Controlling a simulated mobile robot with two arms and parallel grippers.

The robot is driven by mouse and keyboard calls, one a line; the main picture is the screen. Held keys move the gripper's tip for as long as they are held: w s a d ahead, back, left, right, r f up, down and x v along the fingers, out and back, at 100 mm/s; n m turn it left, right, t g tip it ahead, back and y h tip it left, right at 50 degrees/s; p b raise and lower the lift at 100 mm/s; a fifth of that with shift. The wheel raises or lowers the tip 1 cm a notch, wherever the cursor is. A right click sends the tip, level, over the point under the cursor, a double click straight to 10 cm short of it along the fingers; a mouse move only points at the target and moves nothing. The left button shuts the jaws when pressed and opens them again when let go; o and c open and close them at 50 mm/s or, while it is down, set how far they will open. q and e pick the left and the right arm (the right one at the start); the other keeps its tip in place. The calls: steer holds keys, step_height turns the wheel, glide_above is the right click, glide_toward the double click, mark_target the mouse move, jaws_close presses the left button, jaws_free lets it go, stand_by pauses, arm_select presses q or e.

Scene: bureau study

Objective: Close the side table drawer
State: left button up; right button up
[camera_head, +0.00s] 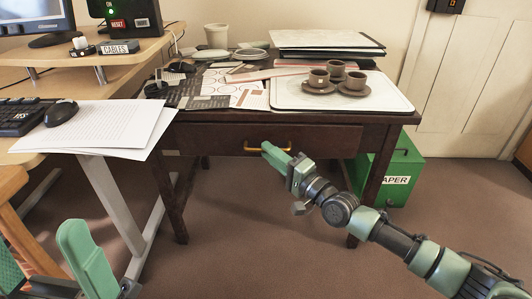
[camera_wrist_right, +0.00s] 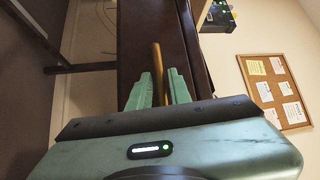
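The dark wooden side table (camera_head: 377,134) stands in the middle of the head view. Its drawer (camera_head: 210,141) has a brass handle (camera_head: 252,149) on the front. I cannot clearly tell how far the drawer sticks out. My right gripper (camera_head: 269,150) is at the right part of the handle. In the right wrist view the handle (camera_wrist_right: 157,62) runs between my two green fingers (camera_wrist_right: 159,88), with narrow gaps seeming to show beside it. My left gripper (camera_head: 45,262) is open and empty at the lower left, away from the side table.
A tray (camera_head: 396,101) with brown cups (camera_head: 319,78), papers and folders lies on the side table. A green paper bin (camera_head: 404,170) stands at its right. A desk with a keyboard and loose sheets (camera_head: 100,125) is on the left. The floor in front is clear.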

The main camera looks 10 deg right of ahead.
steer(key=shift+x, duration=0.95)
jaws_close()
stand_by(0.7)
